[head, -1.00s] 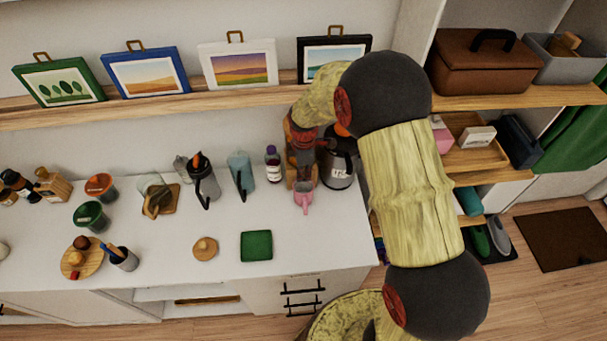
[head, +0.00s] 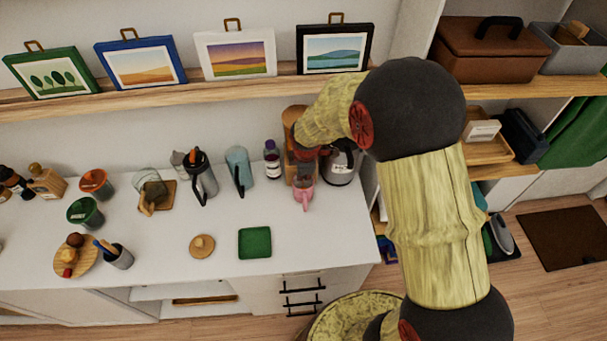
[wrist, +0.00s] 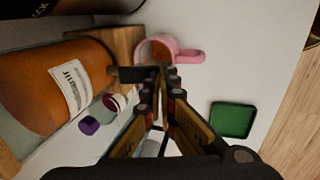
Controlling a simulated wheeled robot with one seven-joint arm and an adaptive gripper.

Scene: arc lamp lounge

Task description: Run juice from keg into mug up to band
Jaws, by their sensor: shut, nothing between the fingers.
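The keg (wrist: 45,90), an orange-brown cylinder with a white label, lies at the left of the wrist view. In the head view its upper part (head: 293,118) shows behind my arm. A dark tap part (wrist: 130,74) sticks out from the keg side towards my fingertips. The pink mug (wrist: 184,54) stands just beyond the fingertips, below the tap; its inside looks orange-brown, and I cannot make out the band or the level. It also shows in the head view (head: 303,195). My gripper (wrist: 162,78) is shut and empty, at the tap; contact is unclear.
A purple-capped bottle (head: 271,160) stands left of the keg and a kettle (head: 341,166) right of it. A green square mat (head: 255,242) and a round wooden lid (head: 202,245) lie in front. The counter's front right is clear.

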